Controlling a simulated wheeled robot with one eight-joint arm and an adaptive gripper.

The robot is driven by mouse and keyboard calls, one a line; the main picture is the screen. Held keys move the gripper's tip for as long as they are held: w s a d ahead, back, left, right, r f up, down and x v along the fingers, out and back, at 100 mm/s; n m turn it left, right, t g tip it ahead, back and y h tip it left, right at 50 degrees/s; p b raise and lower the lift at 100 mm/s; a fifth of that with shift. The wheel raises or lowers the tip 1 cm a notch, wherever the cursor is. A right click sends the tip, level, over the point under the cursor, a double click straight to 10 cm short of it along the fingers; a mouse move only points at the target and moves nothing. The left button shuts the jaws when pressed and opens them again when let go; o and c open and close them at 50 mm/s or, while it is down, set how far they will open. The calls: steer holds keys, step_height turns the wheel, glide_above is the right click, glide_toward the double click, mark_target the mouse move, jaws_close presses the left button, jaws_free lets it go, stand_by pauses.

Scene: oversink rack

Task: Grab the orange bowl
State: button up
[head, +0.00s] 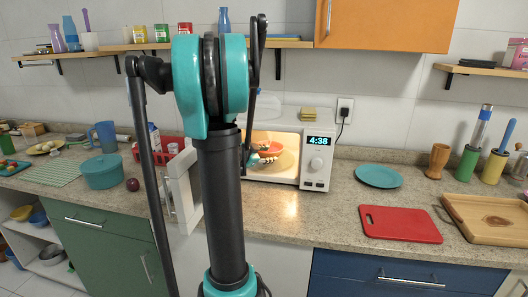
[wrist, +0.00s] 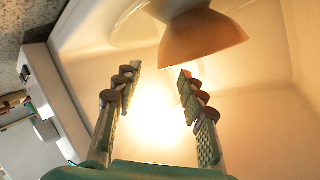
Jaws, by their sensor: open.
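The orange bowl (head: 271,148) is inside the lit, open microwave (head: 317,145); my arm and gripper partly cover it in the head view. In the wrist view an orange-brown bowl shape (wrist: 203,40) shows at the top, beyond my fingertips, with a paler part above it cut by the frame edge. My gripper (wrist: 159,75) is open and empty, its two fingers spread inside the microwave. The bowl lies ahead of the fingertips, a little right of their midline, and does not appear to be between them.
The microwave door (head: 183,190) stands open to the left. The microwave walls (wrist: 270,120) are close around my fingers. A teal plate (head: 379,176), red cutting board (head: 400,224) and wooden tray (head: 490,218) are on the counter at right; a teal pot (head: 104,172) is at left.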

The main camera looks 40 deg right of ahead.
mark_target(273, 154)
steer(key=x, duration=0.7)
steer(key=shift+w+f, duration=0.1)
steer(key=shift+w, duration=0.15)
jaws_close()
